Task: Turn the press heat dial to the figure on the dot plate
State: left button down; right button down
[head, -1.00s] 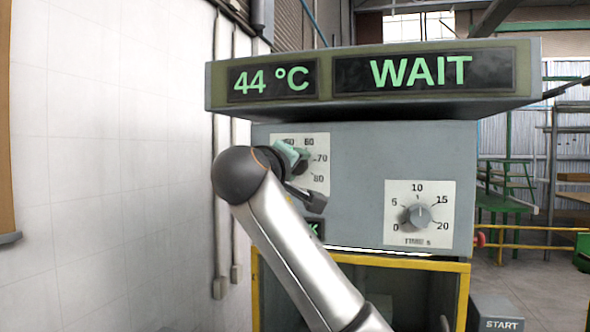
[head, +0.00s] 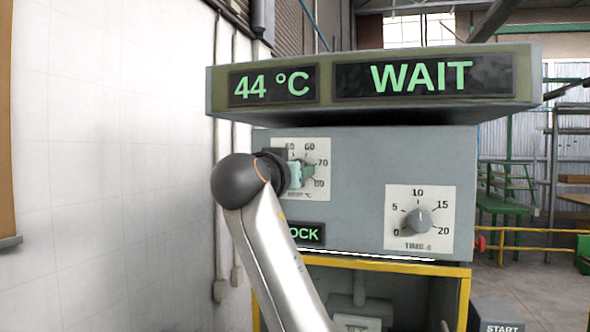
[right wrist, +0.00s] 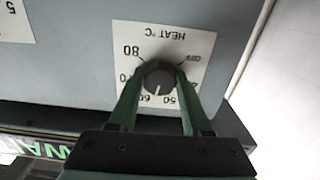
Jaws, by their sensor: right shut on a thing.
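The heat dial (right wrist: 159,76) is a dark round knob on a white scale plate (right wrist: 192,48), seen upside down in the right wrist view. Its white pointer line lies between 50 and 60, closer to 60. My right gripper (right wrist: 159,80) is shut on the dial, one green finger on each side. In the head view my right gripper (head: 301,173) covers the knob; 60, 70 and 80 show around it on the heat plate (head: 318,150). The press display (head: 273,86) reads 44 °C and WAIT. No dot plate is seen. My left gripper is not in view.
A time dial (head: 418,221) sits to the right on the grey press front, its pointer near 10. A lit sign (head: 307,234) ending in OCK is below the heat plate. The display housing (head: 370,112) overhangs the dials. A START box (head: 497,318) stands lower right.

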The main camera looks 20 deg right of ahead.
jog(key=shift+f+m, duration=0.1)
jog(key=shift+m, duration=1)
jog(key=shift+c, duration=1.7)
grip_release()
jog(key=b+v, duration=0.2)
jog(key=v, duration=1)
jog(key=shift+s+a+b, duration=0.2)
jog(key=shift+b, duration=0.15)
